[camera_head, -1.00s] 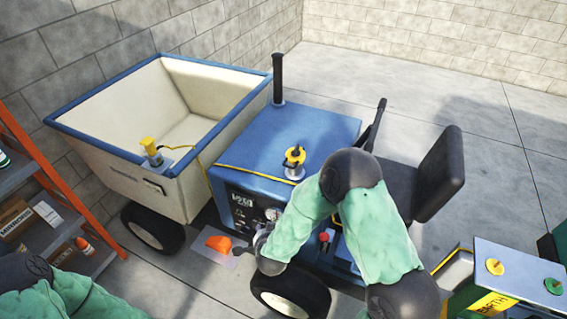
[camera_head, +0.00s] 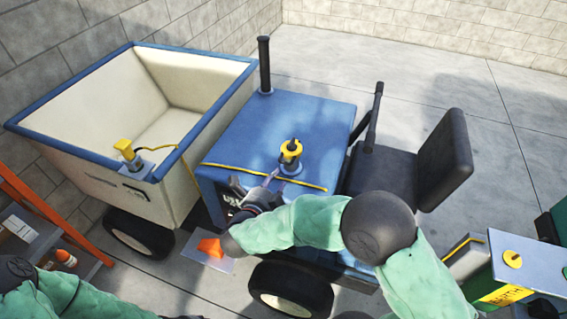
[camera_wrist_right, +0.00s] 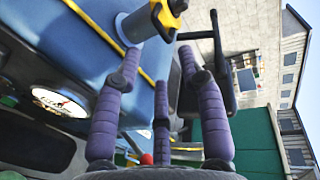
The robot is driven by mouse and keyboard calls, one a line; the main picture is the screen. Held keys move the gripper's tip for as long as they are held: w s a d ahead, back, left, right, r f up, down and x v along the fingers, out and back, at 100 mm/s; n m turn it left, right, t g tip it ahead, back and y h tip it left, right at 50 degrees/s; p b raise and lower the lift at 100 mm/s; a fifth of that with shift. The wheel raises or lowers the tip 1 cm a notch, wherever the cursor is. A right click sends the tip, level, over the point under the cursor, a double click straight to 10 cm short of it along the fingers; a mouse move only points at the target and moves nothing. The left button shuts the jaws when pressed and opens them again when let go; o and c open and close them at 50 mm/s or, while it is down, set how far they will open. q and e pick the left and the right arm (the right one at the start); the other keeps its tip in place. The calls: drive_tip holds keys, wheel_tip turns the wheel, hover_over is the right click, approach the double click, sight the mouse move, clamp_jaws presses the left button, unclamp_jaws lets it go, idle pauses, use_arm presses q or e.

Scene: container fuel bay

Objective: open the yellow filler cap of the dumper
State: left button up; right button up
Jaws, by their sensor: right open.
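The yellow filler cap (camera_head: 290,148), with a black part on top, sits on a short grey neck on the dumper's blue bonnet (camera_head: 245,135). My right gripper (camera_head: 267,183) is open and empty over the bonnet's near edge, just short of the cap and lower left of it. In the right wrist view its purple fingers (camera_wrist_right: 165,62) are spread. There the cap (camera_wrist_right: 168,13) is at the top edge, partly cut off, beyond the fingertips with no clear contact. My left arm enters at lower left; its gripper is not visible.
A cream skip (camera_head: 180,175) with a blue rim is at left, bearing another yellow fitting (camera_head: 126,148). A black exhaust pipe (camera_head: 265,65) rises behind the bonnet. The black seat (camera_head: 445,160) is right. An orange object (camera_head: 210,247) lies on a sheet below.

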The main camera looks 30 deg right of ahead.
drive_tip(key=b, duration=0.3)
approach(290, 153)
drive_tip(key=w+d+f, duration=0.2)
drive_tip(key=d+f, duration=0.1)
drive_tip(key=shift+w+f, duration=0.1)
drive_tip(key=shift+w, duration=0.3)
drive_tip(key=shift+x, duration=0.8)
clamp_jaws()
